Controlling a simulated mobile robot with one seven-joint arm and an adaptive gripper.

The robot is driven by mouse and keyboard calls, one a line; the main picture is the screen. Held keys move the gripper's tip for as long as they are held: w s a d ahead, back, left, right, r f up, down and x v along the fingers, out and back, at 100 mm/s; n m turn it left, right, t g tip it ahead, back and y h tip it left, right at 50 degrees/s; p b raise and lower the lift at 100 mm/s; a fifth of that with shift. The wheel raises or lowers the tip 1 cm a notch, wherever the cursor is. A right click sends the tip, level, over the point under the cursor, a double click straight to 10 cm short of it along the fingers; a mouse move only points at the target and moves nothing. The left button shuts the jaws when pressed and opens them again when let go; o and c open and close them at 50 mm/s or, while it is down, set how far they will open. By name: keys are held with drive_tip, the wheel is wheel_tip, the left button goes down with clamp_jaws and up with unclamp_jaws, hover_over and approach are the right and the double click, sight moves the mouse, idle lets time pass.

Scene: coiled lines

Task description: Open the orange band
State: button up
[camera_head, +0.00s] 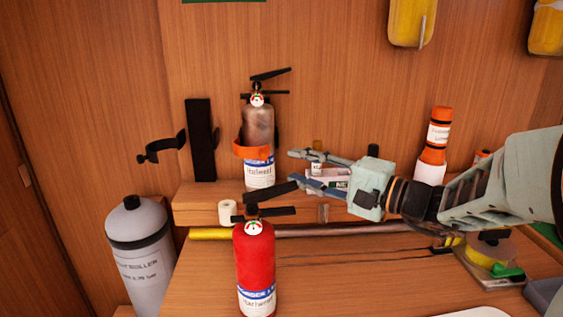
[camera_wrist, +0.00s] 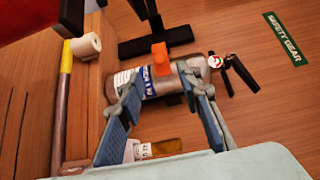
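The orange band (camera_head: 252,152) runs across the front of a silver-grey fire extinguisher (camera_head: 258,122) standing upright on a wooden ledge against the back wall. In the wrist view the orange band (camera_wrist: 160,58) shows as a short piece on the far side of the extinguisher's silver body (camera_wrist: 158,86). Its fastening is not clear in either view. My gripper (camera_head: 296,170) is open and empty, just right of the extinguisher and pointing left at it. In the wrist view my gripper (camera_wrist: 159,76) has its blue-grey fingers spread, with the extinguisher showing between them. I see no contact with the band.
A red extinguisher (camera_head: 255,265) stands in front, left of my gripper. A black bracket (camera_head: 200,140) with an open black hook is on the wall, above a grey cylinder (camera_head: 142,260). A white roll (camera_head: 227,212) and an orange-white bottle (camera_head: 435,145) flank the area.

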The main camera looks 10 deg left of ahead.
drive_tip(key=v, duration=0.4)
drive_tip(key=shift+s, duration=0.1)
drive_tip(key=shift+w+d+r+p, duration=0.2)
drive_tip(key=shift+p, duration=0.35)
drive_tip(key=c, duration=0.5)
drive_tip(key=w+d+p, duration=0.1)
drive_tip(key=p, duration=0.2)
drive_tip(key=w+d+r+p, duration=0.1)
drive_tip(key=p, duration=0.3)
drive_tip(key=shift+w+d+n+g, duration=0.3)
drive_tip(key=shift+d, duration=0.1)
clamp_jaws()
drive_tip(key=p, duration=0.5)
approach(250, 150)
drive_tip(key=shift+w+a+f, duration=0.2)
drive_tip(key=shift+w+a, duration=0.2)
drive_tip(key=shift+w, duration=0.2)
drive_tip(key=shift+w+a+f, duration=0.15)
drive_tip(key=shift+w+a, duration=0.2)
drive_tip(key=shift+w, duration=0.25)
